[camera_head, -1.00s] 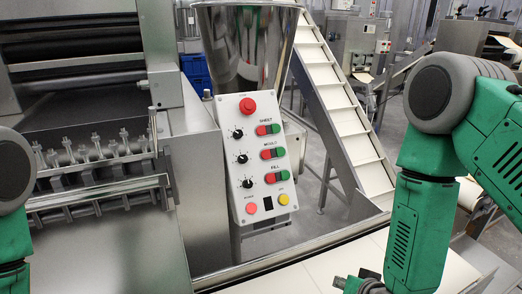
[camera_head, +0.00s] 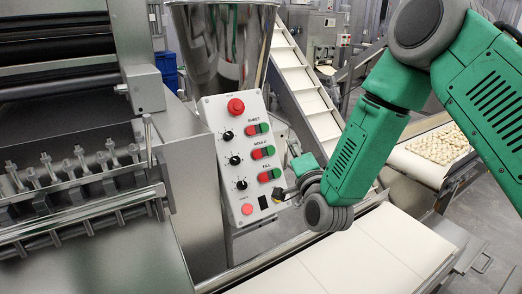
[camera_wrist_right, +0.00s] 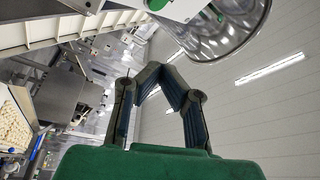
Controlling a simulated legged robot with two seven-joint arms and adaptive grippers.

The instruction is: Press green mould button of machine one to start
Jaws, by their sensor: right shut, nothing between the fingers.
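The control panel (camera_head: 238,170) of the machine is a tilted white plate with red and green button pairs labelled SHEET, MOULD and FILL. The green mould button (camera_head: 269,151) is at the right of the middle pair, uncovered. My right gripper (camera_head: 279,195) is shut and empty, at the panel's lower right edge, below the fill pair and over where the yellow button sits. I cannot tell if it touches the panel. In the right wrist view my right gripper (camera_wrist_right: 160,70) points up toward the panel edge (camera_wrist_right: 182,8). My left gripper is out of view.
A steel hopper (camera_head: 225,45) rises behind the panel. A stepped conveyor (camera_head: 305,85) runs behind it. A pale belt (camera_head: 350,260) lies in front. A tray of pasta (camera_head: 440,146) is at right.

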